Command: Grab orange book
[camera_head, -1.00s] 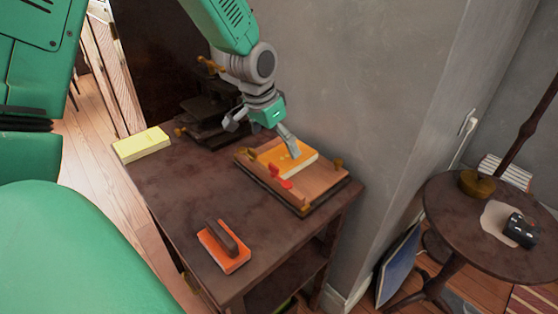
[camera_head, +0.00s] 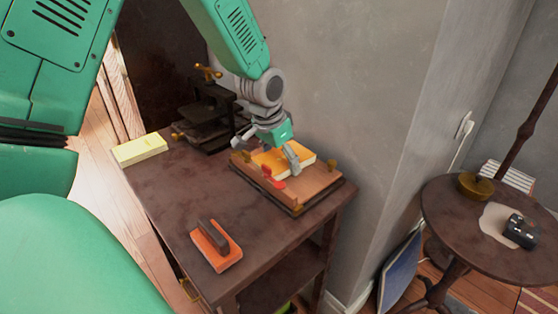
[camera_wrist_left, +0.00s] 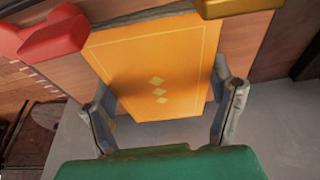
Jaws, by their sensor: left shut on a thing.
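The orange book (camera_head: 270,162) has pale page edges and is at the wooden board (camera_head: 310,185) on the dark table. My left gripper (camera_head: 268,152) is over the book, with its fingers on either side of it. In the left wrist view the orange cover (camera_wrist_left: 150,60), with a thin border and small diamonds, lies between the two fingers (camera_wrist_left: 162,95). The gripper is shut on the book. Whether the book still touches the board is hard to tell. My right gripper is not in view.
A red clamp piece (camera_head: 272,178) and brass knobs (camera_head: 331,165) sit on the board close to the book. A dark press (camera_head: 208,118) stands behind, a yellow block (camera_head: 140,149) at left, an orange-based tool (camera_head: 217,246) in front. The wall (camera_head: 350,100) is close at right.

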